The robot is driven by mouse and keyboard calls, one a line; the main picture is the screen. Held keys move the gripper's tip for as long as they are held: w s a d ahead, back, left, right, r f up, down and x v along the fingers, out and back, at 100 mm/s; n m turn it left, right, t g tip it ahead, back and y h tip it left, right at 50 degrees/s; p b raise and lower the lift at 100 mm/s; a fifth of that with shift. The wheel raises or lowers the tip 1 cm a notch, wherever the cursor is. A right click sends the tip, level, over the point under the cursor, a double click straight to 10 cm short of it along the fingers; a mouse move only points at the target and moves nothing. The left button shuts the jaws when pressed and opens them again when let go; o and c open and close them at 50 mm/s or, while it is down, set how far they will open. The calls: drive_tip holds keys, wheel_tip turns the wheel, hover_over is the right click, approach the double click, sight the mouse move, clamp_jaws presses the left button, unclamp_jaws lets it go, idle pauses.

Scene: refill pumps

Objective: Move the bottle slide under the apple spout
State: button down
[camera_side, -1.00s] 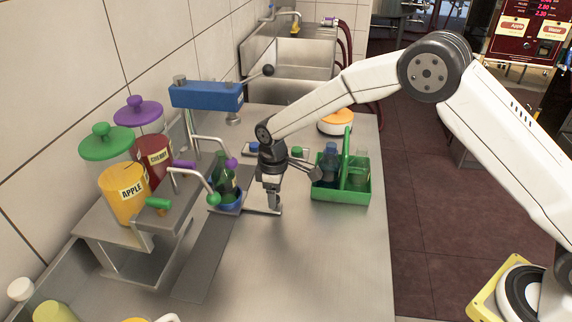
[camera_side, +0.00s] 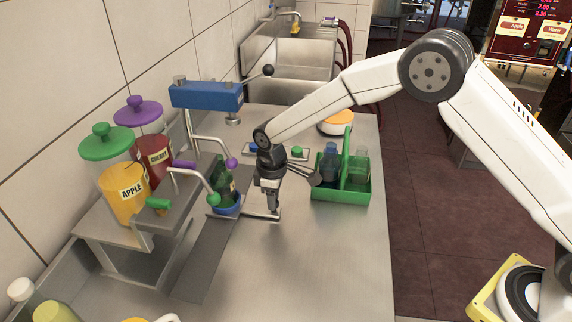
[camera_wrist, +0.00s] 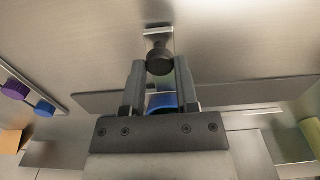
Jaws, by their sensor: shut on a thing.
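The dark green bottle (camera_side: 226,187) stands upright in the blue slide (camera_side: 229,210), on the grey track (camera_side: 205,262). My gripper (camera_side: 270,212) is beside the slide, low over the counter. In the wrist view its fingers (camera_wrist: 160,80) are shut on the slide's dark round knob (camera_wrist: 160,62); part of the blue slide (camera_wrist: 161,102) shows between them. The apple spout (camera_side: 190,173) has a green tip ball (camera_side: 213,199) that overlaps the bottle in the side view. The purple-tipped cherry spout (camera_side: 213,140) is farther back. Exact alignment under the apple spout cannot be told.
The yellow apple jar (camera_side: 124,197) and red cherry jar (camera_side: 154,158) stand on the left rack. A blue press (camera_side: 206,96) is behind. A green bottle carrier (camera_side: 340,190) stands close right of my gripper. The counter in front (camera_side: 310,265) is clear.

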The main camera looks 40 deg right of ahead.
drive_tip(key=shift+s+a, duration=1.65)
drive_tip(key=shift+a, duration=0.1)
drive_tip(key=shift+s+a, duration=2)
drive_tip(key=shift+s, duration=0.1)
drive_tip(key=shift+s+a, duration=2.45)
drive_tip(key=shift+c, duration=1.4)
unclamp_jaws()
drive_tip(key=shift+r, duration=0.15)
